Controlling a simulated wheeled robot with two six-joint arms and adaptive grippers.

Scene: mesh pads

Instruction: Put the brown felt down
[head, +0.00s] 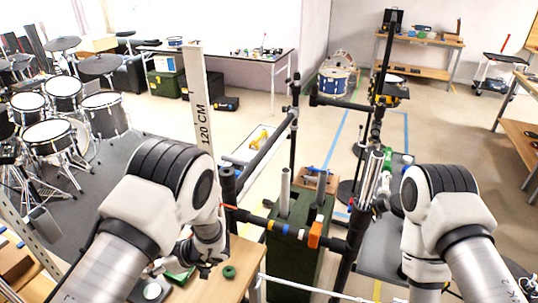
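I cannot make out a brown felt anywhere in the head view. My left gripper (205,268) is low in the picture, pointing down over a wooden table (222,290). It is small and dark, and I cannot tell whether its fingers are open or shut or hold anything. A dark green ring (229,271) lies on the table just right of it. My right arm comes in from the right and bends down. Its gripper does not show.
A dark green case (297,255) and a rack of black bars (290,232) stand between my arms. An upright board marked 120 CM (198,100) stands behind my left arm. A drum kit (65,95) is at left. Open floor lies beyond the rack.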

